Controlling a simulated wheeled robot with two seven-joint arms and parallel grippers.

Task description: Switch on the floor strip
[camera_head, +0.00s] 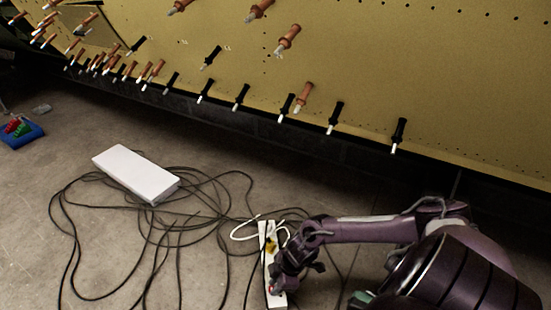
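The floor strip (267,262) is a narrow white power strip lying on the concrete floor at bottom centre. A yellow plug and white and dark cables sit at its upper part. A small red spot shows near its lower end. My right arm reaches in from the right, low over the floor. My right gripper (283,282) is at the strip's lower end, by the red spot; I cannot tell whether it touches. Its fingers are dark and small, so their opening is unclear. The gripper hides part of the strip's right side. My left gripper is not in view.
A white box (136,172) lies on the floor to the left, amid loops of black cable (150,235). A yellow-green fuselage panel (400,60) with several orange and black fasteners overhangs the back. A blue tray (22,138) with red and green pieces is at far left.

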